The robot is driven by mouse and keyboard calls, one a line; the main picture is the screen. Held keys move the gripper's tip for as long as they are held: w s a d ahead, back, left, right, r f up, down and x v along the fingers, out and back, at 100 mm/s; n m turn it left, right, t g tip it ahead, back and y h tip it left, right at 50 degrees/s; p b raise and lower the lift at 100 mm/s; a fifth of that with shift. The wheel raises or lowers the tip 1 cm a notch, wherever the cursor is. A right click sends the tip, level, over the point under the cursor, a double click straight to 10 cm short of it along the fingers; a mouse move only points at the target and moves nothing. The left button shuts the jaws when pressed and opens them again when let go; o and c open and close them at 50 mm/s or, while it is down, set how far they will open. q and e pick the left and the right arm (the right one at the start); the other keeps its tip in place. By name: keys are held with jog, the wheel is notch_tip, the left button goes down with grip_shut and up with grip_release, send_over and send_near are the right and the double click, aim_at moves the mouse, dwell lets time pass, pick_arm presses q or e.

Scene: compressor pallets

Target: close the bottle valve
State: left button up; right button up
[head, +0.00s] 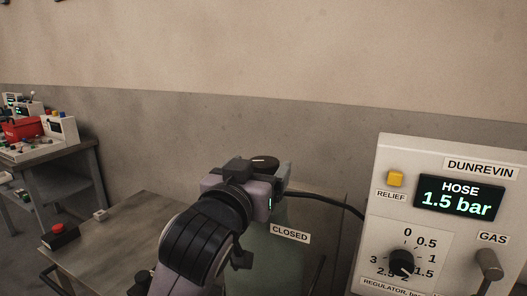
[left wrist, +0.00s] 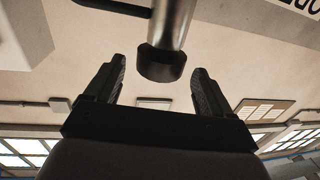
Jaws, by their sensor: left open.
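The bottle valve shows as a black round knob (head: 264,162) with a pale mark on top in the head view. In the left wrist view the black knob (left wrist: 161,65) sits on a grey metal stem that comes from the top edge. My left gripper (head: 262,172) is open at the knob. In the left wrist view its two fingers (left wrist: 158,70) stand on either side of the knob, with a visible gap on each side. A CLOSED label (head: 290,233) is in front of the valve. My right gripper is not in view.
A regulator panel (head: 395,150) stands close at the right, its display reading HOSE 1.5 bar, with a dial (head: 402,262) and a GAS lever (head: 488,264). A black hose (head: 335,199) runs behind. A red button box (head: 61,236) sits on the bench at left.

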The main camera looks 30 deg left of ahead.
aim_at(258, 170)
pick_arm(q)
jog(key=shift+w+a+f, duration=0.1)
jog(key=shift+w+a, duration=0.1)
jog(key=shift+w, duration=0.95)
jog(key=shift+w+a, duration=0.1)
jog(key=shift+w, duration=0.4)
jog(key=c, duration=0.9)
jog(key=shift+c, duration=0.2)
